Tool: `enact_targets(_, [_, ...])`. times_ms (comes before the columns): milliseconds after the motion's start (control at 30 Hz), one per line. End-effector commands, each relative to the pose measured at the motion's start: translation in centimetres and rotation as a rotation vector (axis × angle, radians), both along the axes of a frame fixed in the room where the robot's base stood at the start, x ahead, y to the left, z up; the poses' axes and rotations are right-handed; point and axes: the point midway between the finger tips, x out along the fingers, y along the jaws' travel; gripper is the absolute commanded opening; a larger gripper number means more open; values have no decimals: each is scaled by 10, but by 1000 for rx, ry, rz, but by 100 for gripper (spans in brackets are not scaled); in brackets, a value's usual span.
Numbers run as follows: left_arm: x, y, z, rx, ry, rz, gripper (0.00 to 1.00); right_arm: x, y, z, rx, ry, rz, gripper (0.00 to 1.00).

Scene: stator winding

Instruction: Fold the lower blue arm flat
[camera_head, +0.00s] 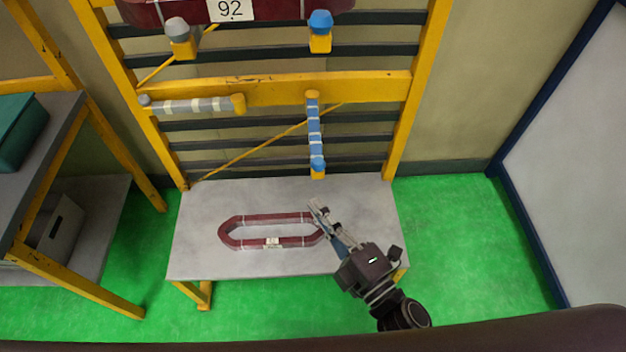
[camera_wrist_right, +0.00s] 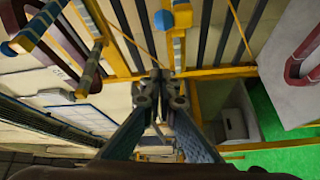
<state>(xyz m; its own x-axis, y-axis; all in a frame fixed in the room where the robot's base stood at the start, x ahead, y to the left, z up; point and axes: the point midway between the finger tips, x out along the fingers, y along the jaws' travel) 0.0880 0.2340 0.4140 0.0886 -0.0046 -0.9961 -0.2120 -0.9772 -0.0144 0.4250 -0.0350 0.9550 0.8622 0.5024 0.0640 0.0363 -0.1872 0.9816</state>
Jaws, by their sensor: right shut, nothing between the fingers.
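The lower blue arm (camera_head: 314,130), with blue and white bands, has its yellow base on the rack's middle beam. It sticks out toward me rather than lying along the beam, and ends in a blue cap and yellow tip above the table. The lower grey arm (camera_head: 200,104) lies along the beam to the left. My right gripper (camera_head: 318,208) is just below the blue arm's tip in the head view, above the table, shut and empty. In the right wrist view its fingertips (camera_wrist_right: 160,92) are together, with blue parts beyond them. My left gripper is not in view.
A dark red coil (camera_head: 272,242) lies on the grey table (camera_head: 200,262), just left of my right gripper. Another coil (camera_head: 185,12), labelled 92, is at the rack's upper arms. A side bench with a teal box (camera_head: 18,130) stands left. Green floor is free at right.

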Motion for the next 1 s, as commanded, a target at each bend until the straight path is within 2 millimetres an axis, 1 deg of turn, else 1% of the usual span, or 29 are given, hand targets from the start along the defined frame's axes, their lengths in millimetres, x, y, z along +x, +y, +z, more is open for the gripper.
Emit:
enact_targets(167, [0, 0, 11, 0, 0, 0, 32, 19, 11, 6, 2, -3, 0, 0])
enact_targets(400, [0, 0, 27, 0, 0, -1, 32, 65, 37, 10, 3, -2, 0, 0])
enact_targets(533, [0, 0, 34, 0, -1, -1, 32, 87, 50, 10, 4, 0, -1, 0])
enact_targets(600, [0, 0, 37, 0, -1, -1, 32, 88, 37, 5, -2, 3, -1, 0])
enact_targets(700, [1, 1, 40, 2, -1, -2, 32, 90, 24, 3, 0, 3, -2, 0])
enact_targets(833, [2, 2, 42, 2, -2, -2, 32, 92, 14, 0, 0, 2, -1, 0])
enact_targets(1000, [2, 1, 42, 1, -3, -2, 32, 92, 10, -1, 2, 1, 1, 0])
